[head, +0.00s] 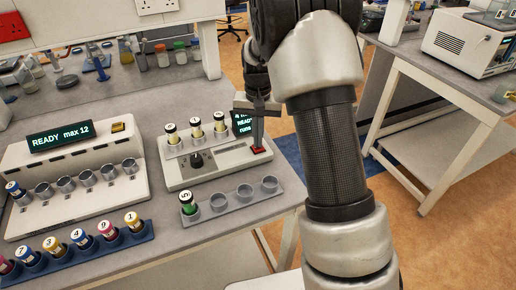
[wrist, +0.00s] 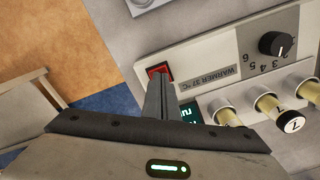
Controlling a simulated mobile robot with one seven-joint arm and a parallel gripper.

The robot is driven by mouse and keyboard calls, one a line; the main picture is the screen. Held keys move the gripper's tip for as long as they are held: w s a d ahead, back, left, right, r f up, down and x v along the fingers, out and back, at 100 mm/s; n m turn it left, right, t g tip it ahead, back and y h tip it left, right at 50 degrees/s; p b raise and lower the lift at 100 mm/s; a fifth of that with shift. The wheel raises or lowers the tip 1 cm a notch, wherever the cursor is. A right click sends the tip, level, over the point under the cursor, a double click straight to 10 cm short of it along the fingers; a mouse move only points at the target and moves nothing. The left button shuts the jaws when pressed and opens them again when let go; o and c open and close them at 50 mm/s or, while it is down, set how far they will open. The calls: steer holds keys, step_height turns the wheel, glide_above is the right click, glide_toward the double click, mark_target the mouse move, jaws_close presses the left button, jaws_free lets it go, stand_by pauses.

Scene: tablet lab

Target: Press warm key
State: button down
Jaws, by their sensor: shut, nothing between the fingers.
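The warm key, a red key (head: 258,150) in a dark frame, is on the front right of the white warmer (head: 228,168). In the wrist view, the red key (wrist: 157,70) sits beside the label "WARMER 37 °C" (wrist: 208,79). My gripper (head: 257,145) is shut and empty, pointing down with its tips at the key. In the wrist view, the fingertips of my gripper (wrist: 156,84) overlap the key's near edge. I cannot tell whether they touch it. The warmer's display (head: 243,123) reads "READY" and is partly hidden by my gripper.
Capped vials (head: 196,126) stand at the back of the warmer, behind a black dial (head: 197,160). A grey rack (head: 240,200) with one green vial (head: 187,202) lies in front. A white console (head: 75,170) reading "READY max 12" and a blue rack (head: 85,248) are left.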

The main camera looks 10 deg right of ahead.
steer(key=shift+f, duration=0.3)
steer(key=shift+r, duration=0.1)
steer(key=shift+r+p, duration=1.4)
steer(key=shift+r, duration=0.55)
step_height(320, 180, up, 8)
steer(key=p, duration=0.5)
steer(key=shift+p, duration=0.35)
